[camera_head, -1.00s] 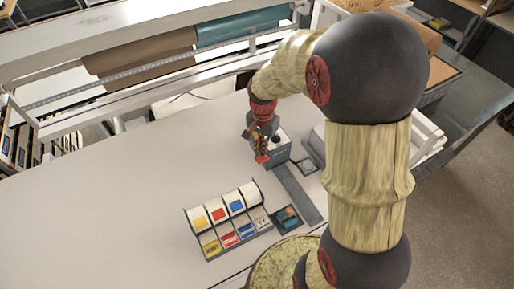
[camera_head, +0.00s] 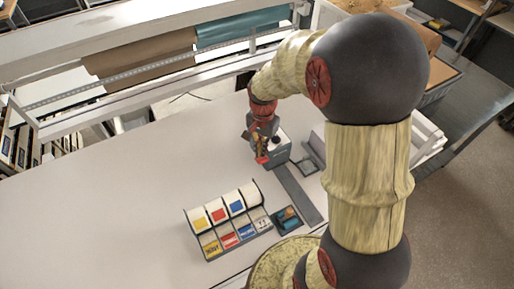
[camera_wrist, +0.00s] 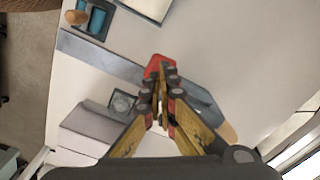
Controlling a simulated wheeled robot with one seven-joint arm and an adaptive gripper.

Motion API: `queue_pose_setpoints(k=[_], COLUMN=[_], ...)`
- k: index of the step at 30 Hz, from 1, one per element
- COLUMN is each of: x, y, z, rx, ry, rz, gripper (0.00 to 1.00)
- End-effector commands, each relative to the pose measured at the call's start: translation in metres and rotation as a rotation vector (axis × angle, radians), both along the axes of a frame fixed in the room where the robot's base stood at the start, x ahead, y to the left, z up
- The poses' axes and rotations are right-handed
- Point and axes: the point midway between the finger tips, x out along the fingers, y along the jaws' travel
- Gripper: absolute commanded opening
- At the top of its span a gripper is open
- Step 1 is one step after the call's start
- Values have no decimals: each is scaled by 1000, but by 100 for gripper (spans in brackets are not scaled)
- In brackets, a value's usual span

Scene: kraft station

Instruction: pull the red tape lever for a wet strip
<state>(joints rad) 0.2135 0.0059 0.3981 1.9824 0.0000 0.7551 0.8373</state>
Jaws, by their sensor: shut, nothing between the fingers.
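The tape machine (camera_head: 279,150) is a grey box on the white table, mostly behind my gripper in the head view. The red lever end (camera_wrist: 157,64) shows in the wrist view just beyond my fingertips; it also shows in the head view (camera_head: 262,160). My gripper (camera_wrist: 163,80) is shut and empty, its fingertips at the red lever end. I cannot tell whether they touch it. The lever's shaft is hidden by the fingers. A grey strip-like plate (camera_head: 298,194) runs from the machine toward the table's near edge.
A label rack (camera_head: 226,219) with yellow, red, blue and white labels stands to the left. A small dark tray (camera_head: 287,219) sits beside it. A grey block (camera_wrist: 93,127) lies close to my gripper. Paper rolls (camera_head: 140,55) hang at the back. The table's left part is clear.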

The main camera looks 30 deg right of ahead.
Motion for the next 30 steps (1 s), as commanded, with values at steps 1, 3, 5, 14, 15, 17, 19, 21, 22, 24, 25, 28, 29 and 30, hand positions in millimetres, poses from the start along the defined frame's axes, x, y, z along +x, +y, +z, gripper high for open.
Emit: queue_pose_setpoints(k=[1,3,5,14,15,17,19,21,22,24,25,28,29,30], x=[0,0,0,0,0,0,0,0,0,0,0,0,0,0], y=[0,0,0,0,0,0,0,0,0,0,0,0,0,0], z=[0,-1,-3,-19,-21,-24,-28,-32,-33,-37,-39,-44,-45,-46], rx=[0,0,0,0,0,0,0,0,0,0,0,0,0,0], ry=[0,0,0,0,0,0,0,0,0,0,0,0,0,0], rz=[0,0,0,0,0,0,0,0,0,0,0,0,0,0], gripper=[0,0,0,0,0,0,0,0,0,0,0,0,0,0])
